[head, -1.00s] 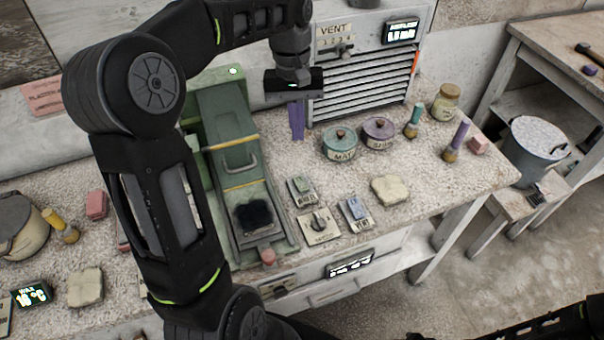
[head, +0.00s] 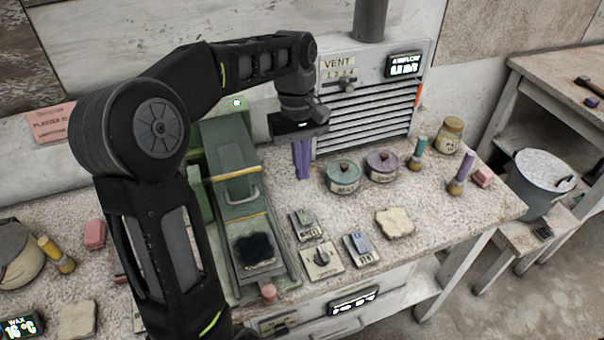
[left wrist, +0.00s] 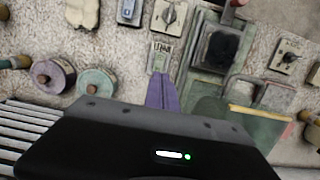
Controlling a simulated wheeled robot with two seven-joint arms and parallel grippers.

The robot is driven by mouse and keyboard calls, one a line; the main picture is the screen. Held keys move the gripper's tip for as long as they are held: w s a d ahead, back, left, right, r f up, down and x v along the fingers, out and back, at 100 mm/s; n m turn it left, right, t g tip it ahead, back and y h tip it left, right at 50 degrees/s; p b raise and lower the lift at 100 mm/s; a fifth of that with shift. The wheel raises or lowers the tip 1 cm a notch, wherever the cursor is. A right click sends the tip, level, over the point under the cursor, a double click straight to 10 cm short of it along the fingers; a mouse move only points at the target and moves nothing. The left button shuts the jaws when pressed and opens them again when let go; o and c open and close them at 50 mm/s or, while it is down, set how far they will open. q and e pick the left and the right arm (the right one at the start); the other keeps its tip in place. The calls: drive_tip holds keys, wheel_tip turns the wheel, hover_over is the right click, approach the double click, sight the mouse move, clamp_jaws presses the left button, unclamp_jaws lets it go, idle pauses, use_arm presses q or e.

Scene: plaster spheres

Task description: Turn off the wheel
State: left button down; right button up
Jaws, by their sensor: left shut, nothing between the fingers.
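A small switch plate with a green rocker (head: 301,217), its label apparently reading WHEEL, lies on the bench right of the green machine (head: 227,155). The machine has a dark pad (head: 256,249) at its front. My left gripper (head: 302,176) has purple fingers, shut and empty, pointing down behind the switch plate, apart from it in the head view. In the left wrist view the purple fingertips (left wrist: 161,77) point toward the switch plate (left wrist: 161,53); the height gap is hard to judge. My right gripper is out of view.
A dial plate (head: 322,259) and a VENT switch (head: 357,245) sit close to the wheel switch. A teal pot (head: 343,177) and a purple pot (head: 382,166) stand to the right. The louvred vent unit (head: 365,125) is behind. A plaster lump (head: 394,222) lies at right.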

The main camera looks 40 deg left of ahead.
sight(305, 220)
use_arm(q)
drive_tip(key=f, duration=0.4)
drive_tip(key=d+f+b, duration=0.1)
drive_tip(key=f, duration=0.3)
drive_tip(key=s+f+b, duration=0.1)
drive_tip(key=f, duration=0.3)
drive_tip(key=shift+s+d, duration=0.1)
drive_tip(key=shift+d, duration=0.25)
